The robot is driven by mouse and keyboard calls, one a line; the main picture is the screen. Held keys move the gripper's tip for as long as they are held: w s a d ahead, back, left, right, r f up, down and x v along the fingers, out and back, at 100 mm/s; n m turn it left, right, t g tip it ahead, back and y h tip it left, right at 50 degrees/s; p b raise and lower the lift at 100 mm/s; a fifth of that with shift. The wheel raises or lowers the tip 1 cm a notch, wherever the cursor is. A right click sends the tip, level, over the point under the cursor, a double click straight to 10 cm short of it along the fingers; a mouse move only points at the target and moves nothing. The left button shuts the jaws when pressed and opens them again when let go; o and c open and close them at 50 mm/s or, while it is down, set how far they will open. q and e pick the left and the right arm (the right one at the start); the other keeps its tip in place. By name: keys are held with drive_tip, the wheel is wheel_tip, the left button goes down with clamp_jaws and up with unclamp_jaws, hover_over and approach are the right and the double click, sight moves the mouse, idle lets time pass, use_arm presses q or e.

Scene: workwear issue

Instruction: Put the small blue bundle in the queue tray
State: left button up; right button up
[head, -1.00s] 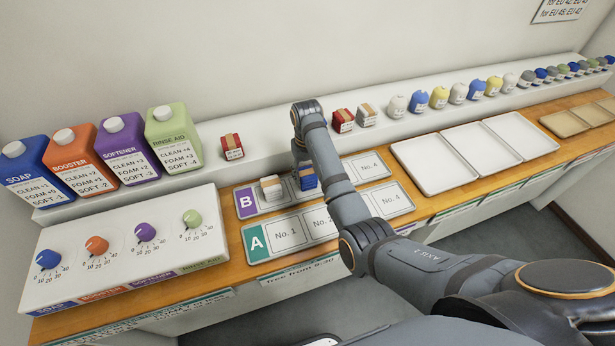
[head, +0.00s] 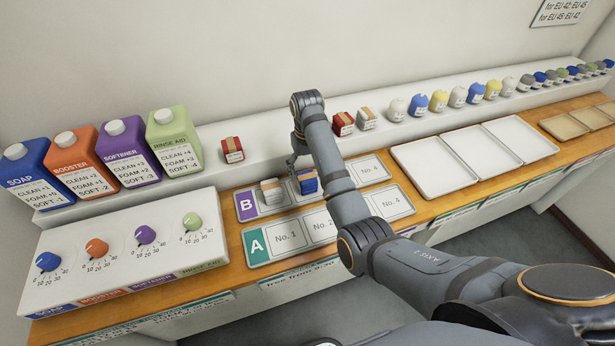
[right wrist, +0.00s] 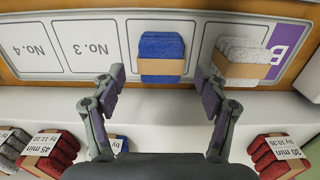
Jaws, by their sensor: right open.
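A blue bundle (head: 306,183) with a tan band lies in the second space of queue tray B (head: 247,207), beside a pale grey bundle (head: 271,192). In the right wrist view the blue bundle (right wrist: 162,48) lies just beyond my right gripper (right wrist: 161,88), whose fingers are spread open and empty, apart from it. In the head view that gripper (head: 294,166) is behind the bundle, partly hidden by my arm. Another blue item (right wrist: 122,143) on the shelf is mostly hidden by a finger; its size is unclear. My left gripper is out of view.
Tray A (head: 257,245) lies in front, its visible spaces empty. Red bundles (head: 232,150) and a grey one (head: 367,119) stand on the back shelf. Soap bottles (head: 174,140) and a dial panel (head: 120,280) are at left. White trays (head: 436,168) at right are empty.

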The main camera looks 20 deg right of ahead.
sight(307, 177)
wheel_tip(307, 177, up, 3)
drive_tip(key=shift+f, duration=0.1)
wheel_tip(307, 177, up, 6)
drive_tip(key=p, duration=0.6)
drive_tip(key=shift+a+f, duration=0.1)
